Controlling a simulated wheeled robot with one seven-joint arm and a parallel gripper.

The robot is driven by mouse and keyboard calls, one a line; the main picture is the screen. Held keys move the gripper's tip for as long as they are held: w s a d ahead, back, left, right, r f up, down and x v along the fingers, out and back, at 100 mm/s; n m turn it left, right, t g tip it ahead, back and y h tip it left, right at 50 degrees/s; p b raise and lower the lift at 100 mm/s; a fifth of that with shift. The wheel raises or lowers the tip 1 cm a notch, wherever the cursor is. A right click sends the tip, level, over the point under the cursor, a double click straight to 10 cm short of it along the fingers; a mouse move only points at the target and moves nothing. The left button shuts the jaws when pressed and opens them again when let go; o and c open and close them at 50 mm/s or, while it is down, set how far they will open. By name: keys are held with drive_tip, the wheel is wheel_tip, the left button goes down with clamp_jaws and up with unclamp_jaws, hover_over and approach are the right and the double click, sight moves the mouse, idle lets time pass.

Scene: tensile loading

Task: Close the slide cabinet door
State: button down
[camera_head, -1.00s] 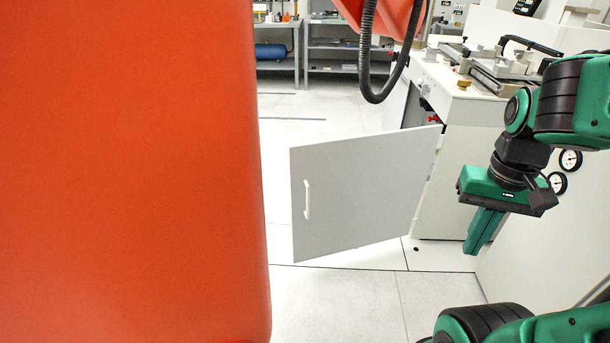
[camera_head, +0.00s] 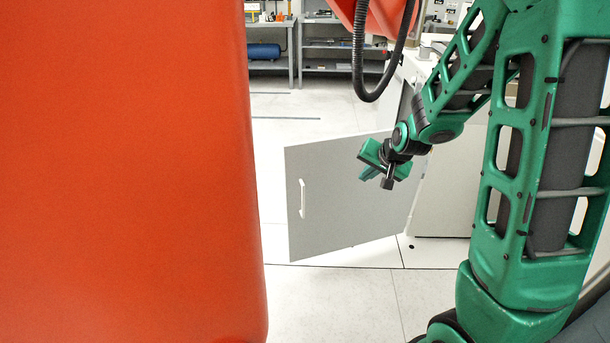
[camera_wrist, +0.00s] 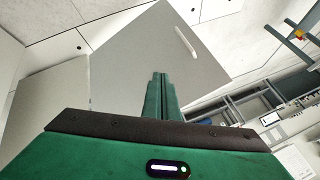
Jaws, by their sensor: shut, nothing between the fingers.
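The slide cabinet door (camera_head: 335,215) is a flat grey panel standing wide open, swung out from the white cabinet (camera_head: 447,195) on its right. Its white bar handle (camera_head: 302,198) is near the door's left edge. My gripper (camera_head: 368,175) is shut and empty, and overlaps the upper right part of the door in the head view. In the wrist view its fingers (camera_wrist: 160,76) point toward the door (camera_wrist: 135,55), with the handle (camera_wrist: 186,43) beyond them to the upper right. I cannot tell whether the fingertips touch the door. My arm hides part of the cabinet.
A large orange body (camera_head: 130,170) fills the left of the head view. A black hose (camera_head: 360,60) hangs above the door. Grey shelves (camera_head: 335,50) stand at the back. White floor (camera_head: 310,300) is clear in front of the door.

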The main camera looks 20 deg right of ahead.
drive_tip(key=w+a+f+m+t+y, duration=0.1)
drive_tip(key=w+a+f+m+t, duration=0.2)
drive_tip(key=w, duration=0.4)
drive_tip(key=w+a+f+t, duration=0.2)
drive_tip(key=w+a+f, duration=0.3)
drive_tip(key=w+f, duration=0.15)
drive_tip(key=m+t, duration=0.6)
drive_tip(key=m, duration=0.1)
approach(301, 167)
drive_tip(key=shift+h, duration=0.3)
drive_tip(key=shift+w+a, duration=0.1)
drive_tip(key=shift+w, duration=1.5)
drive_tip(key=shift+w+a, duration=0.15)
drive_tip(key=shift+w, duration=1.5)
